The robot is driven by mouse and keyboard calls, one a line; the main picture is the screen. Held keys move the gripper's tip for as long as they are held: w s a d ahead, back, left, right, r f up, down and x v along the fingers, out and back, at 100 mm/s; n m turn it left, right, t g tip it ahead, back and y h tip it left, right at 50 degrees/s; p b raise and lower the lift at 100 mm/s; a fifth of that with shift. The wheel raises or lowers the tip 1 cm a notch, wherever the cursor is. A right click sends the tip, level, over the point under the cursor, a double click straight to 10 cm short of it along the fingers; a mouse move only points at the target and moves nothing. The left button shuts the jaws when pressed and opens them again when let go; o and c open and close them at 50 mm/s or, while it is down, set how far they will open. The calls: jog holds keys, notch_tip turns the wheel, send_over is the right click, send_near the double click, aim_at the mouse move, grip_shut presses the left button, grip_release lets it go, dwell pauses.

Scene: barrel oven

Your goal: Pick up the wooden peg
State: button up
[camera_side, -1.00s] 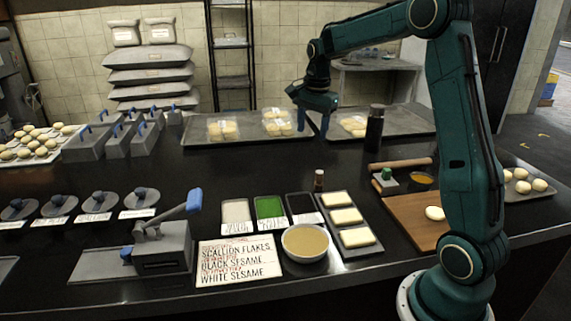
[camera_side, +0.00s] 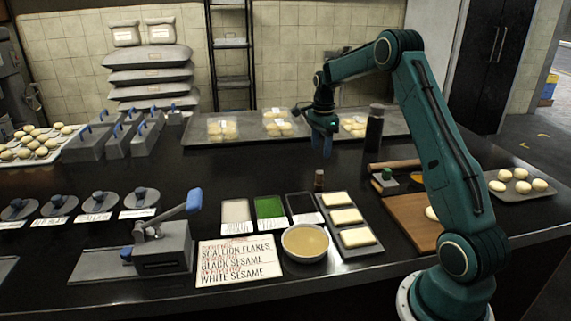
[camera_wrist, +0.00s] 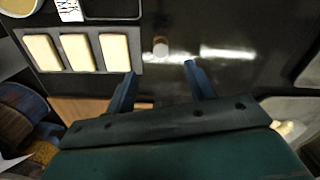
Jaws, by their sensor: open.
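A small upright brown piece (camera_side: 320,181) with a pale band stands on the dark counter, behind the tray of pale slabs. It also shows in the wrist view (camera_wrist: 160,47), just beyond my fingertips, with a pale top. A wooden rolling pin (camera_side: 393,165) lies near the cutting board. I cannot tell for sure which is the wooden peg; the small upright piece is the likelier by shape. My gripper (camera_side: 321,153) points down above and behind the small piece. In the wrist view my gripper (camera_wrist: 160,70) has its two fingers apart, with nothing between them.
A tray of pale slabs (camera_side: 350,249), dark bin (camera_side: 302,206) and bowl (camera_side: 305,242) stand in front. A dark bottle (camera_side: 374,128) stands right of my gripper. A cutting board (camera_side: 412,222) is at right, a long tray (camera_side: 200,134) behind. The counter's middle is clear.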

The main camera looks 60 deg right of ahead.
aim_at(319, 172)
notch_tip(319, 172, down, 8)
jog(key=shift+r, duration=0.2)
jog(key=shift+f, duration=2.6)
jog(key=c, duration=1)
jog(key=shift+r, duration=0.15)
notch_tip(319, 172, up, 20)
